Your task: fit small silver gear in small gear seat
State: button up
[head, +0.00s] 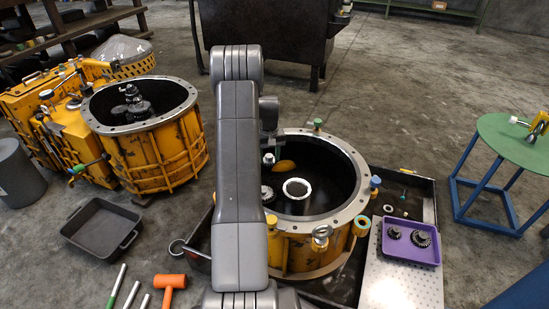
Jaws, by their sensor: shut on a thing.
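My gripper (269,148) points down over the open yellow housing (302,248), near its back left rim and partly behind my arm. It is shut on a small light piece (268,158), seemingly the small silver gear, too small here to make out its teeth. A bright pale ring (297,184) lies in the dark inside of the housing, right of and below the gripper. I cannot tell which spot is the small gear seat.
A purple tray (411,258) with two dark gears stands at the right on a perforated plate. Colored knobs and an eye bolt (322,234) stick up around the housing rim. A second yellow housing (150,150), a black pan (102,227) and an orange mallet (170,284) are at the left.

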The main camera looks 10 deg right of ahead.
jog(key=shift+w+d+f, duration=0.2)
jog(key=shift+d+f, duration=0.35)
jog(key=shift+d, duration=0.3)
jog(key=shift+d+f, duration=0.3)
jog(key=shift+f, duration=0.1)
jog(key=b, duration=0.5)
send_over(275, 184)
jog(key=shift+a+f, duration=0.1)
jog(key=shift+f, duration=3.4)
jog(key=shift+f, duration=0.15)
jog(key=shift+f+b, duration=0.6)
jog(key=shift+f, duration=0.9)
jog(key=shift+f, duration=0.5)
jog(key=o, duration=1.3)
jog(key=shift+s, duration=0.1)
